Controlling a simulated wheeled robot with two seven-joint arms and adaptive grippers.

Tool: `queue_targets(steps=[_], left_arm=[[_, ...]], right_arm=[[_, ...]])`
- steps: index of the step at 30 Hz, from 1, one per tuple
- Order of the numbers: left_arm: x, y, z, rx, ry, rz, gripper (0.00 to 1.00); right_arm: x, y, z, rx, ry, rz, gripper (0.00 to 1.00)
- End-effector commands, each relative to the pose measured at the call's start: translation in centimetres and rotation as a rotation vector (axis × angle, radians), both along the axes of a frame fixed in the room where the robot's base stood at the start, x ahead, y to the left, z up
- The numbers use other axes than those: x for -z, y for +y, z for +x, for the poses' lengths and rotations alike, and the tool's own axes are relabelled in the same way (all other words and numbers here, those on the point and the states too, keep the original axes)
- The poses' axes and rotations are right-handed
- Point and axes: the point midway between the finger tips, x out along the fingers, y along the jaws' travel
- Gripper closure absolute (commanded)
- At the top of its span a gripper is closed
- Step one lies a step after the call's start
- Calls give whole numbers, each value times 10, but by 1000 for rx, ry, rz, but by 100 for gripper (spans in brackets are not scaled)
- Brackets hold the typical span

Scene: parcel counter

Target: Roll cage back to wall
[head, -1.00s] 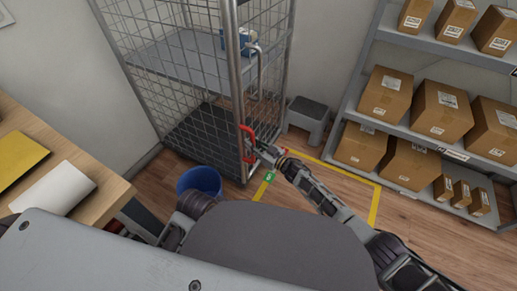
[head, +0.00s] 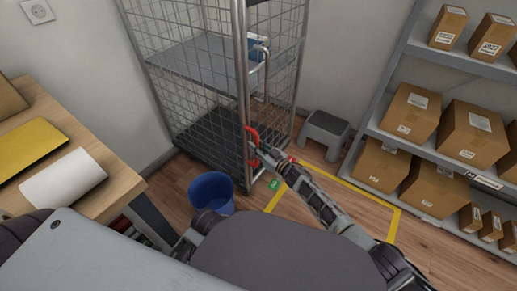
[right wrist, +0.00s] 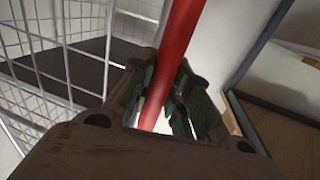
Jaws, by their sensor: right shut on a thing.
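The roll cage (head: 208,112) is a tall grey wire-mesh cage with a dark base and a grey inner shelf. It stands upright near the back wall (head: 340,60), in the upper middle of the head view. A red handle (head: 252,133) is on its near right post. My right gripper (head: 256,153) is shut on this handle. The right wrist view shows the red bar (right wrist: 176,58) running between the fingers of the right gripper (right wrist: 160,100), with the mesh to the left. My left gripper is not clearly visible.
A blue bucket (head: 211,190) stands on the floor before the cage. A grey step stool (head: 325,130) is right of it, by the wall. Yellow floor tape (head: 365,193) lies before the box shelves (head: 420,150). A wooden table (head: 115,180) is at left. A blue item (head: 258,47) sits on the cage shelf.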

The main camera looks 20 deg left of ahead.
Motion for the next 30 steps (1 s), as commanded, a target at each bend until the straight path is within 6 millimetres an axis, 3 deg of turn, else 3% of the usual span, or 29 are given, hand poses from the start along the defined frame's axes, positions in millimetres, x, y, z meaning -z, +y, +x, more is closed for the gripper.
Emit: queue_targets(steps=[8,9,13,30], left_arm=[[0,0,0,0,0,0,100],[0,0,0,-1,0,0,100],[0,0,0,-2,0,-1,100],[-1,0,0,1,0,0,100]], right_arm=[[-4,4,-1,-3,-3,4,100],[-4,4,-1,-3,-3,4,77],[-3,3,0,-2,-3,3,60],[-1,-3,-1,0,-2,1,59]])
